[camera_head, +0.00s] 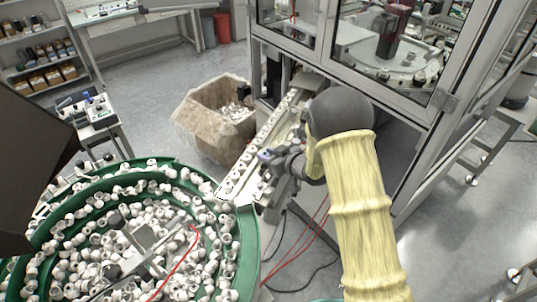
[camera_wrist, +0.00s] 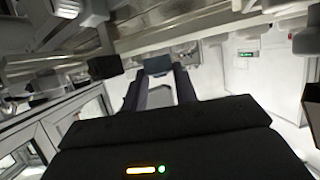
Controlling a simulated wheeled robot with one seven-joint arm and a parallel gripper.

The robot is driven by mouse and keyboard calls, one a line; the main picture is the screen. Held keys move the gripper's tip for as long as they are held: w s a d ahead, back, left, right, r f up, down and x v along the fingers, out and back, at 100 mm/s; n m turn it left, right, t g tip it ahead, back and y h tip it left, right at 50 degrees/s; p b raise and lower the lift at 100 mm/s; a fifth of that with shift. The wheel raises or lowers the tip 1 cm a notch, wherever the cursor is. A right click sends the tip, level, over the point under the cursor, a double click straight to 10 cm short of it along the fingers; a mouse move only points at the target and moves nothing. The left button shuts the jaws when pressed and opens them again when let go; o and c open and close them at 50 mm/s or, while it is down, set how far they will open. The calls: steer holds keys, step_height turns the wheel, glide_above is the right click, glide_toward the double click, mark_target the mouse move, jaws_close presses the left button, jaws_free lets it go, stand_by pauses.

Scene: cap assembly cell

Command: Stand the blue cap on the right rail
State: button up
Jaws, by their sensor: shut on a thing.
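My gripper (camera_head: 274,158) is at the rails, reaching in from the right, and is shut on the blue cap (camera_head: 264,154). In the wrist view the cap is a dull blue-grey piece (camera_wrist: 157,64) between the tips of the two dark fingers. The rails run from the green bowl up to the machine. The left rail (camera_head: 232,180) carries a row of white caps. The right rail (camera_head: 268,188) lies beside it, partly hidden by my gripper. I cannot tell whether the cap touches the rail.
A green feeder bowl (camera_head: 250,240) full of white caps stands at the lower left. A cardboard box (camera_head: 205,130) of white parts stands behind the rails. The framed glass machine cabinet (camera_head: 400,85) is close to my arm. Red and black cables hang below the rails.

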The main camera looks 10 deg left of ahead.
steer(key=shift+f, duration=0.45)
steer(key=shift+f, duration=0.1)
steer(key=shift+f+b, duration=0.3)
steer(key=shift+b, duration=0.1)
steer(key=shift+s+d+f, duration=0.1)
steer(key=shift+s+f, duration=0.05)
steer(key=shift+f, duration=0.1)
